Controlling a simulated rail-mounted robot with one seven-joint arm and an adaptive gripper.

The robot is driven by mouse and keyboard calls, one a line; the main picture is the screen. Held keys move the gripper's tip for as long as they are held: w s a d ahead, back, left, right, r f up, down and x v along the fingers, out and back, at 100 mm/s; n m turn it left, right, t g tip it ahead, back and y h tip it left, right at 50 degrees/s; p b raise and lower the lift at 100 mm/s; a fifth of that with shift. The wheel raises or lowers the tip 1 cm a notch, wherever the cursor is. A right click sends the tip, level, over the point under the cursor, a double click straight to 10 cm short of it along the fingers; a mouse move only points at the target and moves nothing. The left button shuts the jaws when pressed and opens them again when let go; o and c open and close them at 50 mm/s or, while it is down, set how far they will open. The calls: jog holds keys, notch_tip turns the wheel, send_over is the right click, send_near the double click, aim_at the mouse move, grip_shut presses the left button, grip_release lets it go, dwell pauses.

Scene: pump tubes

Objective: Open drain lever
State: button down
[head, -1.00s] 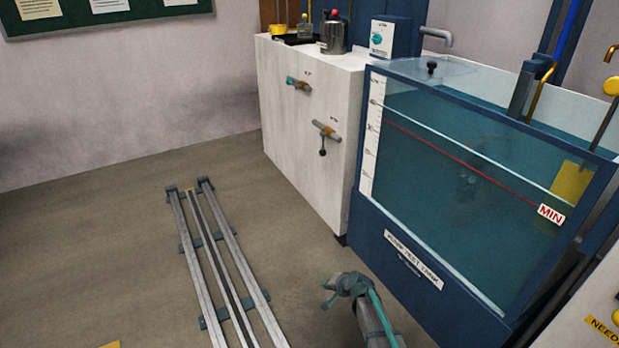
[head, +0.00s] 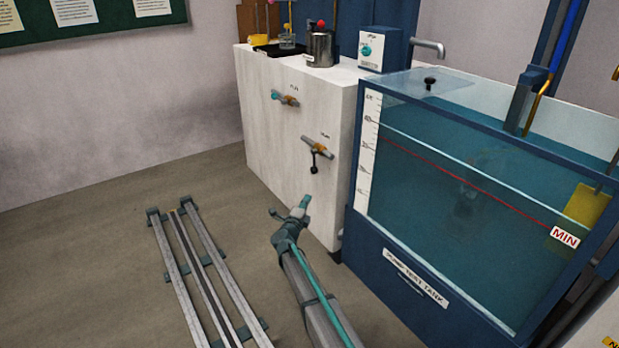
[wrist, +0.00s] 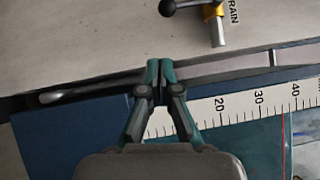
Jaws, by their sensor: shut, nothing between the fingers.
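The drain lever (head: 314,162) is a black handle with a ball end on the lower valve (head: 317,146) of the white cabinet. It hangs downward below a grey pipe with an orange-brown middle. In the wrist view, the lever's black ball (wrist: 168,7) and the pipe end (wrist: 218,30) show at the top edge beside the DRAIN label (wrist: 233,10). The rest of the valve is cut off there. My gripper (head: 306,201) is below the lever in the head view, apart from it. In the wrist view its teal fingertips (wrist: 160,68) are together and empty.
The blue-framed water tank (head: 400,275) stands right of the cabinet, close to my arm. A second valve (head: 285,98) with a teal handle is higher on the white cabinet (head: 263,140). Floor rails (head: 195,240) lie at left.

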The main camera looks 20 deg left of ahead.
aim_at(314, 162)
jog(key=shift+d+r+m+h, duration=0.25)
jog(key=shift+d+m+h, duration=0.25)
jog(key=shift+d+m, duration=0.15)
jog(key=shift+w, duration=0.1)
jog(key=w+a+r+b, duration=0.2)
jog(key=w+b, duration=0.3)
jog(key=w, duration=0.7)
jog(key=shift+w+a, duration=0.2)
jog(key=shift+a, duration=0.5)
jog(key=shift+w+f, duration=0.1)
jog(key=shift+f, duration=0.05)
